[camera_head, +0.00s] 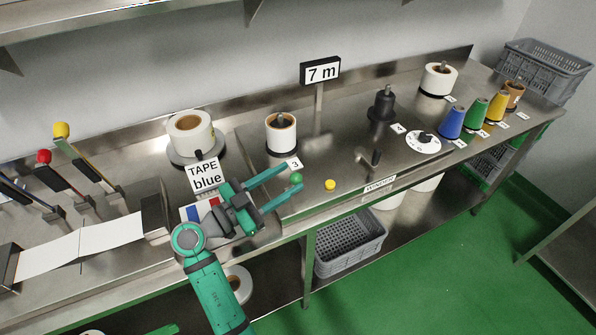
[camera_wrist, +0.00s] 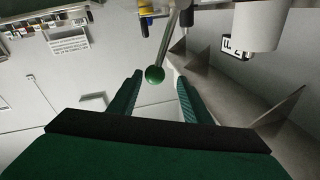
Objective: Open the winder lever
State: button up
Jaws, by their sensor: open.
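A lever with a green ball knob (camera_head: 296,179) stands at the front of the steel bench, left of the WINDER sign (camera_head: 380,184). In the wrist view the green ball (camera_wrist: 155,75) sits at the end of a metal rod (camera_wrist: 168,35). My gripper (camera_head: 290,178) is open, with its fingers reaching right towards the knob. In the wrist view my gripper (camera_wrist: 160,77) has a finger on each side of the ball. I see gaps there and no clear contact. In the head view the lever's rod is hardly visible.
A yellow button (camera_head: 330,184) lies right of the knob. A paper roll (camera_head: 281,132) and the TAPE blue sign (camera_head: 204,174) stand nearby. A white dial (camera_head: 423,142) and coloured thread cones (camera_head: 452,121) are farther right. A grey crate (camera_head: 350,245) sits below.

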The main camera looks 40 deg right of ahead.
jog(key=shift+a+f, duration=0.15)
jog(key=shift+a, duration=1.5)
jog(key=shift+w, duration=0.15)
jog(key=shift+d, duration=0.1)
